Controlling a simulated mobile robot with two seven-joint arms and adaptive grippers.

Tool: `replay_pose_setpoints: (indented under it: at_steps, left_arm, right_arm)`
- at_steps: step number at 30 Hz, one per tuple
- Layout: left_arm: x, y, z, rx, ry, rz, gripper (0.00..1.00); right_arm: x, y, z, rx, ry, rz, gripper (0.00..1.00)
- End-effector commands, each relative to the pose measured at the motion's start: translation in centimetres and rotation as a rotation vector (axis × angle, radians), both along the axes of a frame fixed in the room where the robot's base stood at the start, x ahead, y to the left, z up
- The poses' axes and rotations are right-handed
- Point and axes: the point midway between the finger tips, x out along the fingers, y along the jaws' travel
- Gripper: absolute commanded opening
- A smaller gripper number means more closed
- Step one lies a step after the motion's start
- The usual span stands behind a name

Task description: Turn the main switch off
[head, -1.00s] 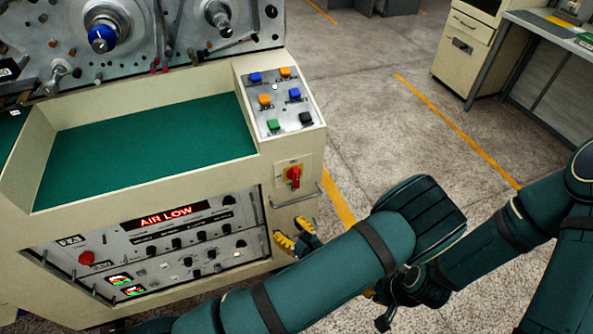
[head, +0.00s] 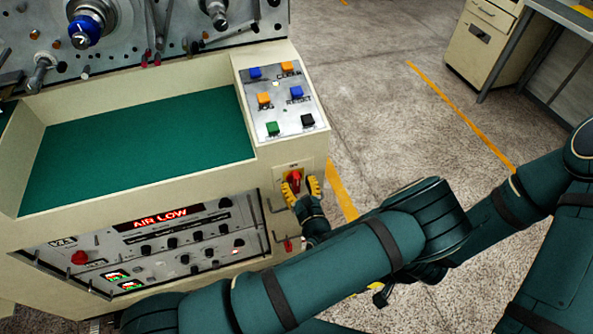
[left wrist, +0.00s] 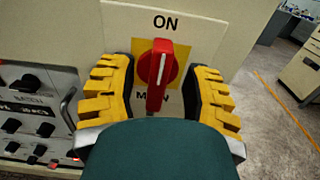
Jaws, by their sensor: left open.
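The main switch is a red rotary handle (head: 293,181) on a yellow plate at the front right corner of the cream machine. In the left wrist view the red handle (left wrist: 156,75) stands upright, with "ON" above it and its lower end over the "MAIN" label. My left gripper (head: 301,190) is open, with its yellow ridged fingers on either side of the handle. In the left wrist view gaps show between the handle and both fingers. My right arm comes in from the right; its gripper (head: 381,296) is largely hidden behind my left arm.
A button panel (head: 281,108) with coloured buttons is above the switch. A control panel (head: 155,245) showing "AIR LOW" is to its left, with a metal handle beside it. Green matting (head: 140,140) lines the machine's tray. Open floor (head: 390,130) is to the right.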

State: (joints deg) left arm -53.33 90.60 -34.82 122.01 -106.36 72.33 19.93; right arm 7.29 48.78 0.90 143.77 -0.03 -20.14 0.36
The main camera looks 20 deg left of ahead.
Motion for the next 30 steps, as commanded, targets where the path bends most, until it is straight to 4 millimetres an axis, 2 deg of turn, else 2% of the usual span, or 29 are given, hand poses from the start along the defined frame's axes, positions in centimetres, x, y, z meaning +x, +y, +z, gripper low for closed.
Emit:
replay_pose_setpoints:
  at_steps: [14,15,19,20,30]
  left_arm:
    - [0.18,0.67,0.0,0.0,0.0,-0.005,0.48]
    - [0.18,0.67,0.0,0.0,0.0,-0.005,0.51]
    - [0.18,0.66,0.0,0.0,0.0,-0.005,0.05]
    - [0.18,0.66,0.0,0.0,0.0,-0.005,0.0]
    - [0.19,0.71,0.04,-0.016,-0.012,-0.004,0.0]
  right_arm:
    - [-0.08,0.0,-0.09,0.0,0.002,0.001,0.0]
    - [-0.08,0.0,-0.09,0.0,0.002,0.001,0.0]
    - [-0.07,0.0,-0.09,0.0,0.002,0.001,0.0]
    - [-0.07,0.0,-0.09,0.0,0.002,0.001,0.0]
    - [-0.05,0.0,-0.02,0.0,0.001,0.0,0.0]
